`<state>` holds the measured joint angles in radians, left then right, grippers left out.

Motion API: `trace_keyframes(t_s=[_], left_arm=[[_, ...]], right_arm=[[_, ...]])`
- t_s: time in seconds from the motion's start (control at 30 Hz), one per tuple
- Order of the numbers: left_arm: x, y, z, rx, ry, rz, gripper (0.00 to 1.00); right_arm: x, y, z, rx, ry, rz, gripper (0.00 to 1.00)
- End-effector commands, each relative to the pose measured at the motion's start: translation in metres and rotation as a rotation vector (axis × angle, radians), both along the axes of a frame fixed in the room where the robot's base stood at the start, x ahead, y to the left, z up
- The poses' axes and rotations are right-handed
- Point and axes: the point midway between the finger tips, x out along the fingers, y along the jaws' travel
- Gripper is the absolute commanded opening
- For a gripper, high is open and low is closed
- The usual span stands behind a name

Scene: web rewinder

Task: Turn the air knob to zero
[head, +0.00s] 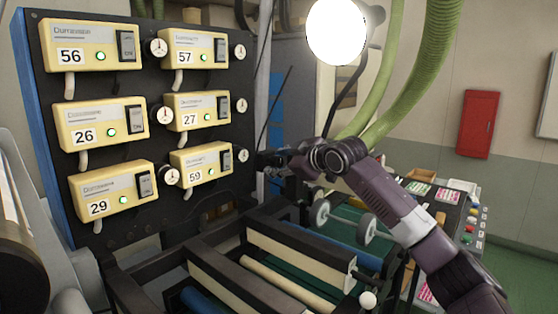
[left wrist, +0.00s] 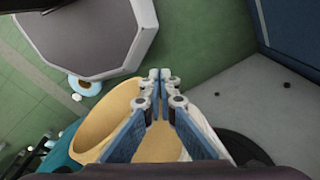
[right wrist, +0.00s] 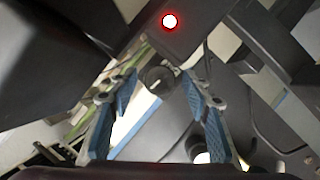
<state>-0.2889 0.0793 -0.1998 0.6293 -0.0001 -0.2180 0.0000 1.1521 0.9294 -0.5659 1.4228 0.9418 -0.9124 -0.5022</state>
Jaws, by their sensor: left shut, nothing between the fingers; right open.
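The black panel (head: 225,195) carries several yellow control boxes with round white dials beside them; one dial (head: 242,156) is at the lower right. I cannot tell which round part is the air knob. My right gripper (head: 268,161) is beside the panel's right edge, near that dial. In the right wrist view my right gripper (right wrist: 162,92) is open, with a dark round part (right wrist: 157,78) showing between the fingers; contact cannot be told. My left gripper (left wrist: 160,90) is shut and empty in the left wrist view, away from the panel, and is not in the head view.
Rollers and frame bars (head: 270,275) lie below the panel. A bright lamp (head: 336,30) and green hoses (head: 420,70) hang above my right arm. A button console (head: 470,215) stands at the right. A red glowing light (right wrist: 169,21) shows in the right wrist view.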

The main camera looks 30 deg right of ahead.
Motion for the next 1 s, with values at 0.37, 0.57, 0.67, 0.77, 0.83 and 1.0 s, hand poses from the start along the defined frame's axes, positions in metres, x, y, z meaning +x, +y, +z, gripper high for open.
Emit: trace_keyframes(t_s=[0.37,0.57,0.67,0.77,0.83,1.0], left_arm=[[-0.02,0.002,-0.002,0.004,0.029,0.0,0.0],[-0.019,0.002,-0.002,0.004,0.028,0.0,0.0],[-0.019,0.002,-0.003,0.004,0.028,0.0,0.0],[-0.018,0.002,-0.005,0.004,0.026,0.0,0.0],[-0.017,0.002,-0.006,0.003,0.025,0.0,0.0],[-0.015,0.002,-0.008,0.004,0.022,0.0,0.0]], right_arm=[[0.0,0.0,0.0,0.0,0.0,0.0,0.14],[0.0,0.0,0.0,-0.01,-0.003,0.001,0.03],[-0.001,0.001,-0.002,-0.073,-0.025,0.002,0.03],[-0.001,0.002,-0.003,-0.187,-0.064,0.002,0.03],[-0.001,0.002,-0.004,-0.274,-0.094,0.002,0.03],[-0.001,0.002,-0.004,-0.427,-0.148,0.001,0.03]])
